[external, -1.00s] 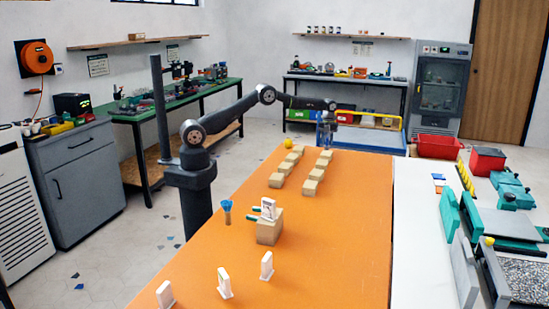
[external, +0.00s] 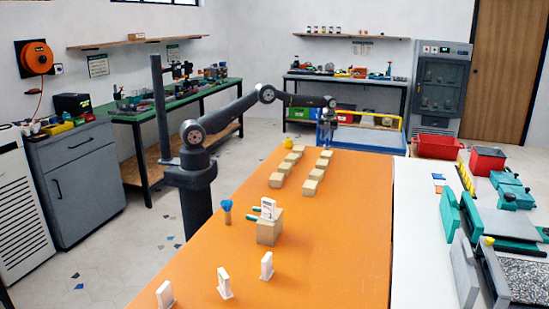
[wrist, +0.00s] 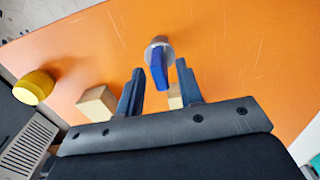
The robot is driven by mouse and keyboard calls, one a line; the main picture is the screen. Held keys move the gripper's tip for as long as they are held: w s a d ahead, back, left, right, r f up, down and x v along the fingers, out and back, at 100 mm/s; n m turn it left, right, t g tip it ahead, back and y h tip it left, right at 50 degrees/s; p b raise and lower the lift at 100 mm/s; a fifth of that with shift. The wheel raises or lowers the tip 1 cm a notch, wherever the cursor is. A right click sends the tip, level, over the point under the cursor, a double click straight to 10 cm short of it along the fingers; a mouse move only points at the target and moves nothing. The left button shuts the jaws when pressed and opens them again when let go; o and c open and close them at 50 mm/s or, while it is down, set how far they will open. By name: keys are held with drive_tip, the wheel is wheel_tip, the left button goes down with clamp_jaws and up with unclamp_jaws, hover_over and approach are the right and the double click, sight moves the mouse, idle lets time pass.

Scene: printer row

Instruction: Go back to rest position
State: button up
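My gripper (external: 327,136) hangs at the end of my outstretched arm, over the far end of the orange table (external: 345,215). In the wrist view my gripper (wrist: 159,68) has its two dark fingers apart. A grey round piece with a blue upright part (wrist: 158,62) shows between and beyond the fingertips, with gaps on both sides. It does not look gripped; its exact distance below the fingers is hard to tell. In the external view this piece is not clearly visible.
Wooden blocks (external: 309,187) stand in two rows near my gripper, with a yellow round object (external: 288,143) beside them. A larger wooden block (external: 268,232), a blue-topped piece (external: 227,206) and white upright pieces (external: 224,283) stand closer to the camera. The table's right side is clear.

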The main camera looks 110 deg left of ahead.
drive_tip(key=shift+f, duration=0.95)
wheel_tip(320, 180, up, 12)
drive_tip(key=r, duration=0.1)
wheel_tip(320, 180, down, 12)
drive_tip(key=shift+f, duration=0.2)
wheel_tip(320, 180, up, 4)
drive_tip(key=shift+r, duration=0.1)
drive_tip(key=w+d+r, duration=0.2)
drive_tip(key=d+r, duration=0.5)
drive_tip(key=d, duration=0.5)
drive_tip(key=s+d+f, duration=0.2)
drive_tip(key=s+d, duration=0.9)
drive_tip(key=s, duration=0.1)
drive_tip(key=s+d+f, duration=0.3)
drive_tip(key=s+d, duration=0.9)
drive_tip(key=shift+s+d+m, duration=0.2)
drive_tip(key=shift+d+m, duration=0.05)
drive_tip(key=shift+m, duration=0.15)
